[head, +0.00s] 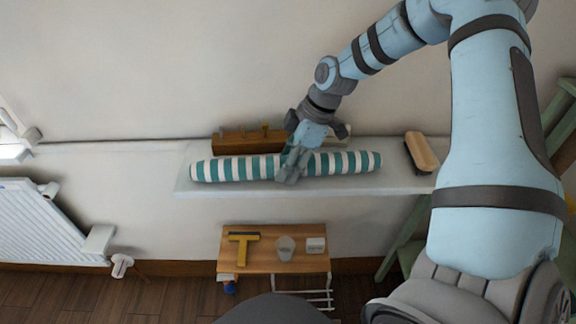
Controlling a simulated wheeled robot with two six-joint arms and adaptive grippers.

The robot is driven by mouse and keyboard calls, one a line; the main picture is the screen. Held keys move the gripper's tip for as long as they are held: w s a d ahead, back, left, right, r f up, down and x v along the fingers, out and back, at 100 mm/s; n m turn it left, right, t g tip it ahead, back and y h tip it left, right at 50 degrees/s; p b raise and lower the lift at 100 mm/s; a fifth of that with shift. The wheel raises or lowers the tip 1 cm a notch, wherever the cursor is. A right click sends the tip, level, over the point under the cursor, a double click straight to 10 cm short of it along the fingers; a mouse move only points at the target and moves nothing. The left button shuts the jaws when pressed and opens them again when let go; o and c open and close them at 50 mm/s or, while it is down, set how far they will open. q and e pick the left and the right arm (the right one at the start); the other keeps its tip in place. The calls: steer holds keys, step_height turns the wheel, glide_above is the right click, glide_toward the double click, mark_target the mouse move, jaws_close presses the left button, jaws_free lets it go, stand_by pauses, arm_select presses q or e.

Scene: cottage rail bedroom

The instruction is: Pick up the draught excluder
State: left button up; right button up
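The draught excluder (232,169) is a long, padded roll with teal and white stripes. It lies lengthwise along the pale wall shelf (205,189). My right gripper (291,168) reaches down from above onto the middle of the roll, and its fingers cover part of the stripes. I cannot tell whether the fingers are closed on the roll or only over it. No clear gap shows between the roll and the shelf. My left gripper is not in view.
A wooden peg block (235,141) stands behind the roll, and a wooden-backed brush (421,152) lies on the shelf's right end. Below, a small wooden table (262,262) holds a yellow tool (243,241), a clear cup (285,247) and a white box (316,245). A radiator (45,225) is at left.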

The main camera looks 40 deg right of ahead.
jaws_close()
steer(key=shift+w+r, duration=0.1)
